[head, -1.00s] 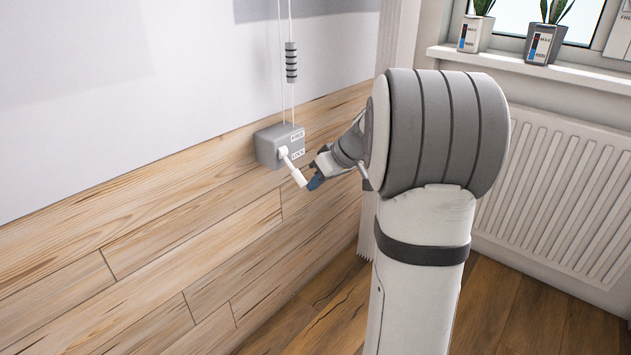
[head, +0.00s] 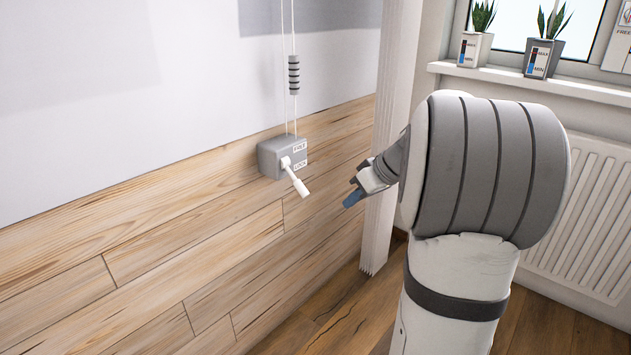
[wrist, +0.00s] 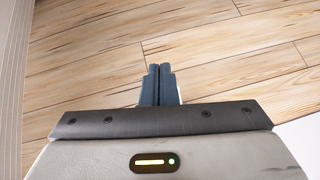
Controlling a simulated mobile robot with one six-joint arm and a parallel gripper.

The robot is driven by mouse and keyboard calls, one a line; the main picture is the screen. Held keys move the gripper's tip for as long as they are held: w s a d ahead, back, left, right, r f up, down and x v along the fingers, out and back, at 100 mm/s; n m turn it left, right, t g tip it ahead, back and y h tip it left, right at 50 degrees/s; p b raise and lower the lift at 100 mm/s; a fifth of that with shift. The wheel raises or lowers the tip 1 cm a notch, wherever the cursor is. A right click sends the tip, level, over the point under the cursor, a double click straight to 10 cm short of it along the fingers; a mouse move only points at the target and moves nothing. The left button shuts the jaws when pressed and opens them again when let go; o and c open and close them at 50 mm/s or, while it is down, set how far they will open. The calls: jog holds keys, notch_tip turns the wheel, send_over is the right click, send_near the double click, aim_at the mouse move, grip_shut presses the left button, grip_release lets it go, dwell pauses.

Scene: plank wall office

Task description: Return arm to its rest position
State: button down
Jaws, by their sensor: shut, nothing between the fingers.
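My gripper (head: 353,195) is to the right of the grey lock box on the plank wall, apart from it. In the wrist view its two blue fingers (wrist: 159,84) are together with nothing between them. They point at bare planks. The lock box (head: 283,156) carries FREE and LOCK labels. Its white lever (head: 297,181) points down and to the right, towards the LOCK side. My large grey and white arm links fill the right of the head view and hide part of the wrist.
Two cords with a striped grey weight (head: 293,75) hang above the box. A white radiator (head: 590,220) stands behind my arm. Potted plants (head: 540,52) stand on the windowsill (head: 500,77). A white vertical post (head: 385,150) is beside my gripper.

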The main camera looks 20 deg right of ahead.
jog(key=s+a+r+m+g+h+p, duration=0.1)
jog(key=s+a+r+p, duration=0.5)
jog(key=r+p, duration=0.5)
jog(key=s+a+r+m+g+h+p, duration=0.1)
jog(key=s+a+r+h+p, duration=0.1)
jog(key=s+a+r+p, duration=0.4)
jog(key=s+a+r+m+g+h+p, duration=0.1)
jog(key=s+a+r+p, duration=0.6)
jog(key=r+p, duration=0.9)
jog(key=s+m+p, duration=0.1)
jog(key=s+p, duration=0.1)
jog(key=p, duration=0.5)
jog(key=shift+s+r+h, duration=0.15)
jog(key=shift+r+h, duration=0.15)
jog(key=shift+r, duration=0.05)
jog(key=shift+d, duration=0.1)
